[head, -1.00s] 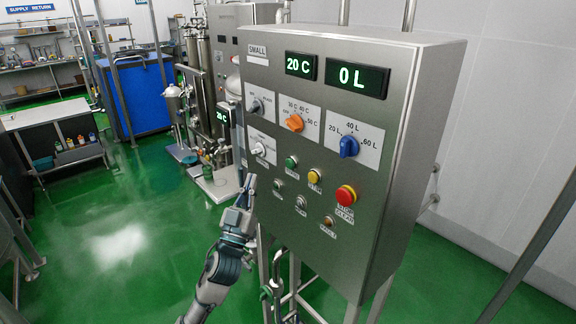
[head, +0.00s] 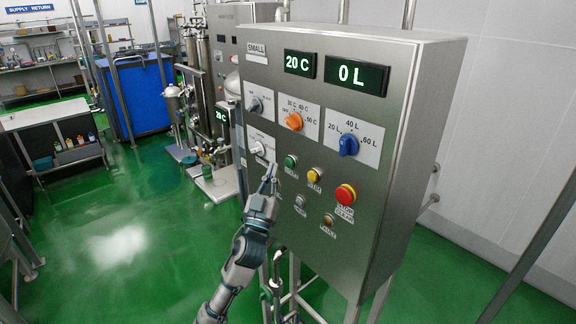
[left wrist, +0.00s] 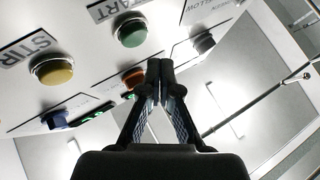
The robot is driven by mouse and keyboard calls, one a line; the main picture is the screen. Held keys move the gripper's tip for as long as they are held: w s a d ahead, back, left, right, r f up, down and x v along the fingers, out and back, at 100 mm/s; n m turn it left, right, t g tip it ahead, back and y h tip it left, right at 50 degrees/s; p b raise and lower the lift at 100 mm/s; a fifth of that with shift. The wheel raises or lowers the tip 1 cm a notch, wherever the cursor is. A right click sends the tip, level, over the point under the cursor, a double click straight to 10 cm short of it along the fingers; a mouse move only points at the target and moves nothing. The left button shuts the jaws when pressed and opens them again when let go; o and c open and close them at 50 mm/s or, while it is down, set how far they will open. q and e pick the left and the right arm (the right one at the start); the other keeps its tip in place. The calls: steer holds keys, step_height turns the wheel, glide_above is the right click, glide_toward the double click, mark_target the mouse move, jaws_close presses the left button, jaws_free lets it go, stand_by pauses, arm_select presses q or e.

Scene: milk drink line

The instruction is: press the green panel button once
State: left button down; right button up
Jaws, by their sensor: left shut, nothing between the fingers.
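The green button (head: 290,161) is on the steel control panel (head: 390,130), in the row below the dials. In the left wrist view the green button (left wrist: 131,32) shows under a START label, above and left of my fingertips. My left gripper (head: 271,168) is shut and empty, its tips just left of and slightly below the green button in the head view. In the left wrist view the closed fingertips (left wrist: 160,66) show apart from the green button in the picture. I cannot tell whether they touch the panel. My right gripper is not in view.
The yellow button (head: 314,174) sits right of the green one; it also shows in the left wrist view (left wrist: 54,70). A red stop button (head: 345,194), white dial (head: 257,148), orange dial (head: 293,122) and blue dial (head: 348,145) are nearby. Displays read 20 C and 0 L.

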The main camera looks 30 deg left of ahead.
arm_select(q)
steer(key=shift+w+d, duration=0.35)
steer(key=shift+w, duration=0.4)
steer(key=shift+r, duration=0.1)
stand_by(0.9)
steer(key=shift+w+d, duration=0.2)
steer(key=shift+w, duration=0.1)
steer(key=shift+w+d, duration=0.15)
steer(key=shift+w, duration=0.25)
stand_by(0.6)
stand_by(0.4)
steer(key=shift+s+a, duration=0.35)
steer(key=shift+s, duration=0.45)
steer(key=s, duration=0.1)
steer(key=s+a, duration=0.1)
steer(key=s, duration=0.1)
steer(key=s+a+p, duration=0.1)
steer(key=shift+s, duration=0.3)
